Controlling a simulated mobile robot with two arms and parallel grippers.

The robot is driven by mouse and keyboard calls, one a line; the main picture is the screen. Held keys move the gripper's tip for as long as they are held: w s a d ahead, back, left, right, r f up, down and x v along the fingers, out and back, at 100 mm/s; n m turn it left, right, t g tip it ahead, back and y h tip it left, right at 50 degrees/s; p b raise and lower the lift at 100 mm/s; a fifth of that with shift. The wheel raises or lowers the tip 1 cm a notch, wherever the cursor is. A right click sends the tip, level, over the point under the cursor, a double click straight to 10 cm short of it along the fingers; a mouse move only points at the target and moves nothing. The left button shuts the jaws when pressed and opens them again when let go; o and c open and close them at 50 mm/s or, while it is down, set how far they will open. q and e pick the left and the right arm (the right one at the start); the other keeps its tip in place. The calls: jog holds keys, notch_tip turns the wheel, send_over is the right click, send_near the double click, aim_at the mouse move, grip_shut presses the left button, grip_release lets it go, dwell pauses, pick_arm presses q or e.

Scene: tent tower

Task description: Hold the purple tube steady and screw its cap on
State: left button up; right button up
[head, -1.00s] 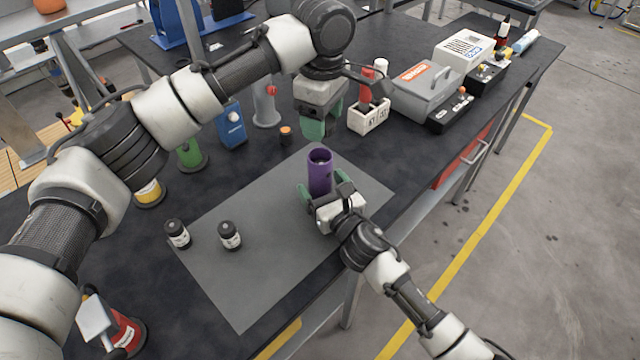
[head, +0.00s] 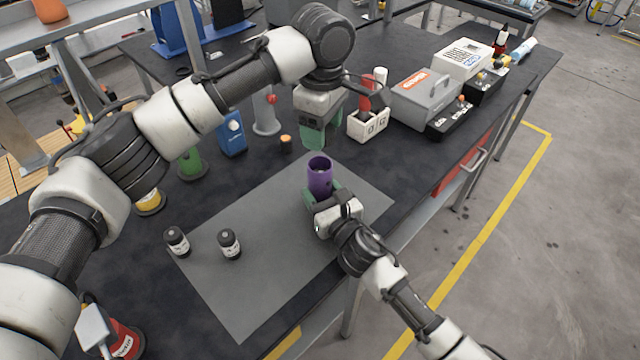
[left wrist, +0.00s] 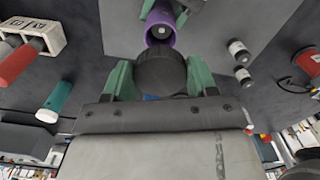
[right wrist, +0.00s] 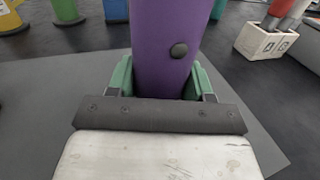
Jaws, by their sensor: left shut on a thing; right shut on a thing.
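The purple tube (head: 320,178) stands upright on the grey mat (head: 275,270), its open top facing up. My right gripper (head: 323,196) is shut on the tube's lower part; the right wrist view shows green fingers on both sides of the purple wall (right wrist: 165,50). My left gripper (head: 316,138) is above and behind the tube. In the left wrist view it is shut on a round black cap (left wrist: 160,72), apart from the tube (left wrist: 160,28). The cap is hidden in the head view.
Two small black bottles (head: 177,241) (head: 230,243) stand on the left part of the mat. A small orange-topped jar (head: 286,143) is behind the mat. The mat's front is clear.

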pick_arm(q)
send_over(322, 159)
jog(key=s, duration=0.2)
jog(key=shift+s+f, duration=0.15)
jog(key=shift+f, duration=2.2)
jog(key=shift+f, duration=0.9)
jog(key=shift+f, duration=0.55)
